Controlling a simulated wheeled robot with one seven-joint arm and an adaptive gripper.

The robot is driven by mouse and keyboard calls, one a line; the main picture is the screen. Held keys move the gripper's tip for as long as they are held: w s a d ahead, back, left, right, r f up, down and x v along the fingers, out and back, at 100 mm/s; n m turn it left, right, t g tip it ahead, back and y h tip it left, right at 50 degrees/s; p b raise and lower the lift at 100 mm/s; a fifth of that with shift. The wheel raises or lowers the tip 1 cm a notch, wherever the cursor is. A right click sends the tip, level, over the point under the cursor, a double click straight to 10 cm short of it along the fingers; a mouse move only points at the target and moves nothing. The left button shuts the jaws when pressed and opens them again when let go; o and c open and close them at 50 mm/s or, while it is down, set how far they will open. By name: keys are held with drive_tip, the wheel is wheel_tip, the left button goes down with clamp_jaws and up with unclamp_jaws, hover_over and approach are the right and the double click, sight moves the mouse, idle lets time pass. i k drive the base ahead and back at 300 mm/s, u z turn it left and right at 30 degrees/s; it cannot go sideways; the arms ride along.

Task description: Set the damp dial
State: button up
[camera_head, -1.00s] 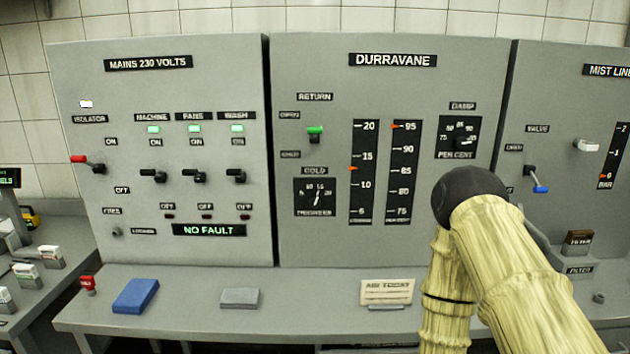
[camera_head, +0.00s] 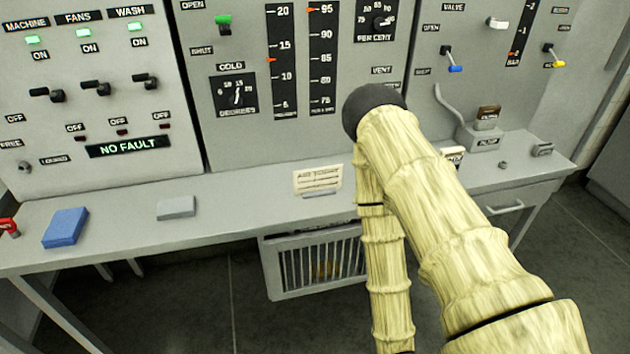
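The damp dial (camera_head: 377,22) is a black square plate with a round knob and numbers, marked PER CENT below. It sits near the top edge of the picture, on the middle grey panel (camera_head: 290,140). Its upper label is cut off by the picture's edge. To its left, the percent scale (camera_head: 322,60) has an orange pointer near 95. My arm covers the area below and right of the dial. My gripper is not visible in this view.
The cold dial (camera_head: 234,94) and a green-tipped return lever (camera_head: 223,23) are on the same panel. A desk ledge (camera_head: 240,218) below holds a blue block (camera_head: 65,228), a grey block (camera_head: 177,208) and a card (camera_head: 318,180). A barred crate (camera_head: 315,265) is underneath.

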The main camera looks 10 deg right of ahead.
sight(379, 22)
drive_tip(key=u, duration=0.5)
drive_tip(key=k, duration=1.05)
drive_tip(key=z, duration=0.7)
drive_tip(key=i, duration=1.15)
drive_tip(key=u, duration=0.15)
